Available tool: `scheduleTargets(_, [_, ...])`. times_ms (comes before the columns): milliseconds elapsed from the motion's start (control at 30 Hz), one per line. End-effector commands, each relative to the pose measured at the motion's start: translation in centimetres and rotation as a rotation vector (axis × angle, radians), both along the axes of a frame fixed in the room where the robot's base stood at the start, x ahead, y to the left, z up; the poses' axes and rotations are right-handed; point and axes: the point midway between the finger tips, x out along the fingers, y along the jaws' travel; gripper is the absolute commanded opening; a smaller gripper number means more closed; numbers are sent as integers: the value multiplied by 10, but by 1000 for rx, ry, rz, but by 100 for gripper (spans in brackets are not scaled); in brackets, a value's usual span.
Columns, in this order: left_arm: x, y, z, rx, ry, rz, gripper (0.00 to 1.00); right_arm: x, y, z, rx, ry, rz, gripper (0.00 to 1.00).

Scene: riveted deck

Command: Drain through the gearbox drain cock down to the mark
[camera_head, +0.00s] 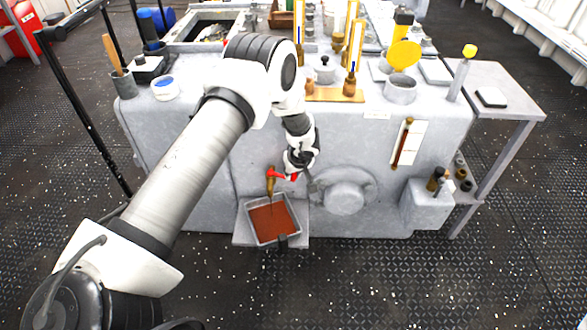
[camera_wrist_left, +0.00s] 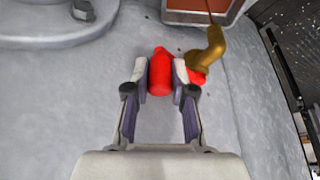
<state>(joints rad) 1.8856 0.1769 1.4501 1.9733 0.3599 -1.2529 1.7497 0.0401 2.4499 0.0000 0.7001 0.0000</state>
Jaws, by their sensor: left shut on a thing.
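The brass drain cock (camera_head: 270,182) sticks out low on the front of the grey gearbox (camera_head: 210,150). Its red lever handle (camera_head: 279,175) points to the right. My left gripper (camera_head: 296,170) is at the handle's end. In the left wrist view, both fingers are closed on the red handle (camera_wrist_left: 160,74), beside the brass spout (camera_wrist_left: 209,48). A thin brown stream appears to run from the spout into a grey tray (camera_head: 297,224) holding reddish-brown liquid. A gauge tube (camera_head: 404,143) with brown content is on a white plate at right; its mark is too small to read.
A round boss (camera_head: 345,192) bulges from the gearbox just right of the gripper. A grey side table (camera_head: 505,85) stands at right, with small fittings on a lower shelf. Yellow-topped parts (camera_head: 404,54) stand on top. The riveted floor in front is clear.

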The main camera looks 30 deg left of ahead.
Motion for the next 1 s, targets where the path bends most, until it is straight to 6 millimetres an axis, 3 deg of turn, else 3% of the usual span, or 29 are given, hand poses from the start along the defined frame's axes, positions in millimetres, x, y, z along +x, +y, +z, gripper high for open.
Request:
scheduleTargets(67, [0, 0, 0, 1, 0, -1, 0, 0, 0, -1, 0, 0, 0, 0])
scheduleTargets(100, [0, 0, 0, 1, 0, -1, 34, 0, 0, -1, 0, 0, 0, 0])
scheduleTargets(133, [0, 0, 0, 1, 0, -1, 45, 0, 0, -1, 0, 0, 0, 0])
scheduleTargets(167, [0, 0, 0, 1, 0, -1, 49, 0, 0, -1, 0, 0, 0, 0])
scheduleTargets(567, [-1, -3, 9, 0, -1, 0, 49, 0, 0, 0, 0, 0, 0, 0])
scheduleTargets(1000, [-22, -34, 100, 1, -3, -1, 49, 0, 0, 0, 0, 0, 0, 0])
